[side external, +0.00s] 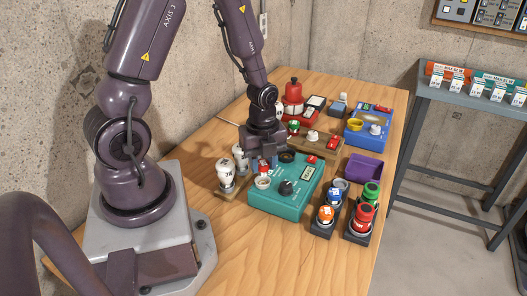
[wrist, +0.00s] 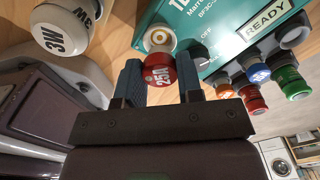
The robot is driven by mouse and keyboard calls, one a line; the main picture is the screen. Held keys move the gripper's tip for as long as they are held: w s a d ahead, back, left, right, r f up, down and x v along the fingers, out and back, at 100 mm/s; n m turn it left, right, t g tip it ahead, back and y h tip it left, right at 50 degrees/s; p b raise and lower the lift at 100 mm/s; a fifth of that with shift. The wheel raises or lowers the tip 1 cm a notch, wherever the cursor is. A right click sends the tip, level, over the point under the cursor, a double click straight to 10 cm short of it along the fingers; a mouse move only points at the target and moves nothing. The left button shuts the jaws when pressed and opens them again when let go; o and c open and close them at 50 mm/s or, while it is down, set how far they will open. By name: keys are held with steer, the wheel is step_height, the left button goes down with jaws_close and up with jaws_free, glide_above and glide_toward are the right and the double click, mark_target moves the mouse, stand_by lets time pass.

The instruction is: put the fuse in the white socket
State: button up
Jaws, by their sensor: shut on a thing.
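My gripper (side external: 262,163) is shut on a red fuse (side external: 264,169) with a white marking, above the near left part of a teal panel (side external: 305,190). In the wrist view the red fuse (wrist: 158,74) sits between the blue-grey fingers of my gripper (wrist: 160,82). The white socket (side external: 262,183) is a pale ring on the panel. In the wrist view the white socket (wrist: 160,38) shows just beyond the fuse, its middle partly open to sight. The fuse looks close to it; I cannot tell whether they touch.
White-capped fuses (side external: 225,170) stand left of the panel. A black knob (side external: 286,188) is beside the socket. Dark holders with orange (side external: 325,214), red (side external: 364,214) and green (side external: 372,192) fuses stand right of it. A purple tray (side external: 364,166) lies behind them.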

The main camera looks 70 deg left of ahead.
mark_target(263, 163)
steer(key=shift+f, duration=0.8)
steer(key=shift+f, duration=0.65)
stand_by(0.9)
steer(key=o, duration=0.6)
steer(key=shift+r, duration=5.55)
